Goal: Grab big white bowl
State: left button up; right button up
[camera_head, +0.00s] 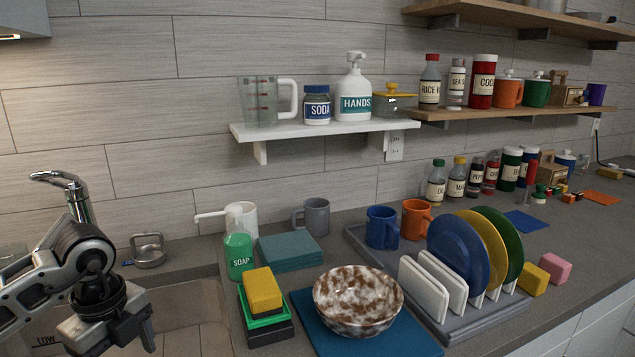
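A big bowl (358,301), white with heavy brown blotches, stands upright on a blue mat (420,343) on the counter, at lower middle. Its inside shows the same blotches and nothing lies in it. My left gripper (112,343) is at the lower left over the sink area, pointing down, well to the left of the bowl and apart from it. Its fingers look spread with nothing between them; their lower ends are near the picture's bottom edge. My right gripper is not in view.
Left of the bowl are stacked sponges (263,293) and a green soap bottle (238,251). Folded teal cloths (290,251) lie behind. A dish rack (487,323) with plates stands close on the right. A faucet (75,195) rises behind my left arm.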

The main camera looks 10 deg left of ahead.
aim_at(355, 302)
jog(key=k, duration=1.2)
